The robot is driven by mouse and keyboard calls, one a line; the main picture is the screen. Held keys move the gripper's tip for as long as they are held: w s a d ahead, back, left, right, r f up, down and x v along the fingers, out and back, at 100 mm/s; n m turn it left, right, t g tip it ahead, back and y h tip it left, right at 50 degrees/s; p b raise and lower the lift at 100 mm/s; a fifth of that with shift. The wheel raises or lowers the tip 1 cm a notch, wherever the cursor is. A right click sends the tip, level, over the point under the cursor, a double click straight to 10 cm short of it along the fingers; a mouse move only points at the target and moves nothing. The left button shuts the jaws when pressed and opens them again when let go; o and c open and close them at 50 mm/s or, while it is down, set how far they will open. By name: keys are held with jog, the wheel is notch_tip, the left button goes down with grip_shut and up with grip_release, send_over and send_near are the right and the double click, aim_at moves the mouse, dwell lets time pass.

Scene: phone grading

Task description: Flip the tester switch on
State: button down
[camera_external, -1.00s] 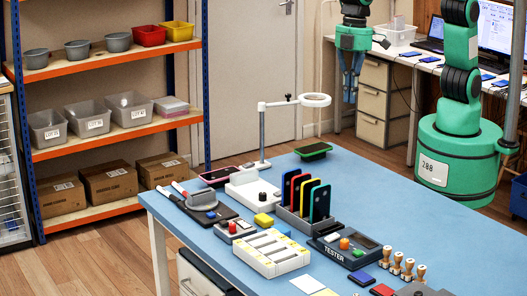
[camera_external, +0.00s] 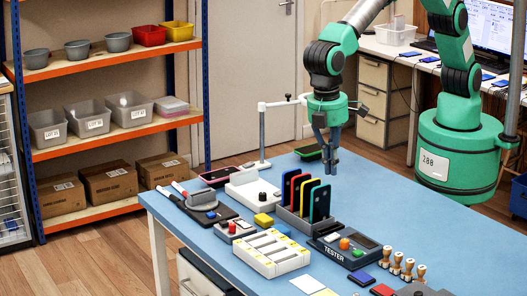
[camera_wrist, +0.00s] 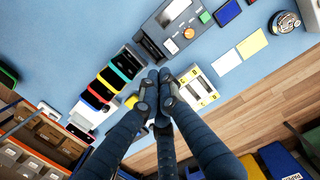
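The dark tester (camera_external: 331,251) lies on the blue table, right of the phone rack. It has an orange knob (camera_external: 345,243), a green button (camera_external: 358,252) and a small screen. In the wrist view the tester (camera_wrist: 160,27) is near the top, with the orange knob (camera_wrist: 188,33) and green button (camera_wrist: 205,17). Which small part is its switch, and its position, I cannot tell. My gripper (camera_external: 329,170) points down above the table, behind the rack and tester and clear of both. In the wrist view its fingertips (camera_wrist: 159,84) are together with nothing visible between them.
A rack (camera_external: 290,219) with several coloured phones stands left of the tester. A white slotted tray (camera_external: 270,262) is in front. Several wooden stamps (camera_external: 408,268) stand to the right. A ring-lamp stand (camera_external: 262,140) rises behind.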

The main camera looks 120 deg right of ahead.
aim_at(333, 234)
jog(key=f, duration=0.1)
jog(key=w+a+f, duration=0.1)
jog(key=f, duration=0.1)
jog(key=shift+w+a, duration=0.1)
jog(key=shift+w, duration=0.1)
jog(key=shift+f, duration=0.1)
jog(key=f+b, duration=0.1)
jog(key=f, duration=0.3)
jog(key=s+f+b, duration=0.1)
jog(key=f, duration=0.4)
jog(key=s+f+b, duration=0.1)
jog(key=f, duration=0.3)
jog(key=shift+f, duration=0.35)
jog(key=shift+f, duration=0.1)
dwell(0.3)
jog(key=shift+s+f+t+b, duration=0.45)
jog(key=shift+s+t+b, duration=0.1)
jog(key=shift+t, duration=0.45)
jog(key=shift+f, duration=0.1)
